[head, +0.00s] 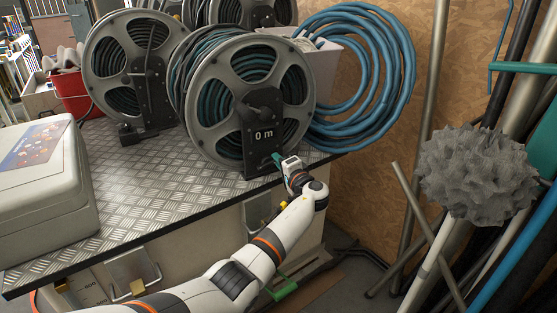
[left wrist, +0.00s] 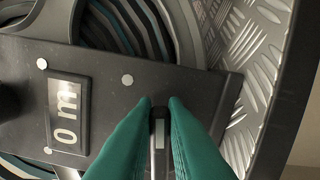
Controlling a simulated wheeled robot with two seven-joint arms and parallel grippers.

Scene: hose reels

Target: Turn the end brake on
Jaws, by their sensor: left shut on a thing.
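The nearest hose reel (head: 303,88) stands on the metal bench, with a dark upright bracket bearing a "0 m" display (head: 264,134). The display also shows in the left wrist view (left wrist: 66,117). My left gripper (head: 277,160) is at the lower end of that bracket. In the left wrist view, its green fingers (left wrist: 160,104) are shut on a narrow dark lever with a pale strip (left wrist: 159,142), the end brake. The lever stands out from the bracket's lower part; the fingers hide its sides. In the head view the gripper covers it. My right gripper is not in view.
The tread-plate bench top (head: 135,195) is clear between the grey case (head: 45,180) and the reels. A second reel (head: 98,62) stands to the left, with more behind. Coiled blue hose (head: 397,75) hangs at the right. A spiky grey lump (head: 478,175) and poles stand farther right.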

